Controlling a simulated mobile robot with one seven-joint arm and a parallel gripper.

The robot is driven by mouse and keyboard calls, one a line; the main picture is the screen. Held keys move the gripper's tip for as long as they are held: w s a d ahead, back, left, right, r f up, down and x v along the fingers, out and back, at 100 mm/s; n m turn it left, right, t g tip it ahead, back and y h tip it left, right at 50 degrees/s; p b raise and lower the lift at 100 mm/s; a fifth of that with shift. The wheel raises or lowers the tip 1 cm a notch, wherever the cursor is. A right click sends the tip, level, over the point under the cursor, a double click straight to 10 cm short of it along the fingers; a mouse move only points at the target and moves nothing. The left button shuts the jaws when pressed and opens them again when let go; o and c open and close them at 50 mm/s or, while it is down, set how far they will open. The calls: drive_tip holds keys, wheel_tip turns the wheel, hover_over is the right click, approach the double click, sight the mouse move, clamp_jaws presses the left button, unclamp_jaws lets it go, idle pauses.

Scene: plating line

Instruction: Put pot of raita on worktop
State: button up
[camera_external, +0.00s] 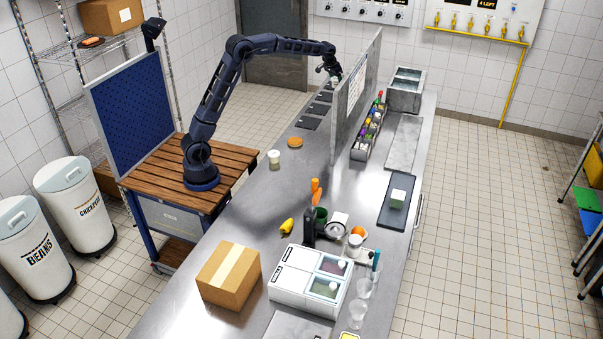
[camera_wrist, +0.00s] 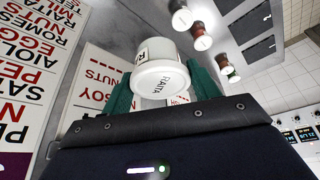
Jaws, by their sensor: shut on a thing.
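The pot of raita (camera_wrist: 160,72) is a small white pot with a RAITA label in the wrist view. My gripper (camera_wrist: 161,88) is shut on it, with a green finger on each side. In the external view my gripper (camera_external: 332,72) is at the far end of the steel worktop (camera_external: 255,215), beside the upright panel. The pot shows there only as a small pale patch, and its height above the worktop is hard to tell.
The upright panel (camera_external: 354,95) carries lists and stands close to my gripper. Dark inset panels (camera_external: 308,123) lie along the far worktop. A pale jar (camera_external: 274,158) and an orange item (camera_external: 295,142) stand nearer.

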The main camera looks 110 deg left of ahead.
wheel_tip(320, 180, down, 27)
drive_tip(key=shift+r, duration=0.2)
idle(0.5)
drive_tip(key=shift+f, duration=0.1)
drive_tip(key=o, duration=1)
drive_tip(key=shift+c, duration=0.2)
drive_tip(key=shift+o, duration=0.2)
drive_tip(key=shift+r, duration=0.3)
drive_tip(key=v, duration=1.1)
drive_tip(key=shift+s+d+r, duration=0.2)
drive_tip(key=shift+r, duration=0.05)
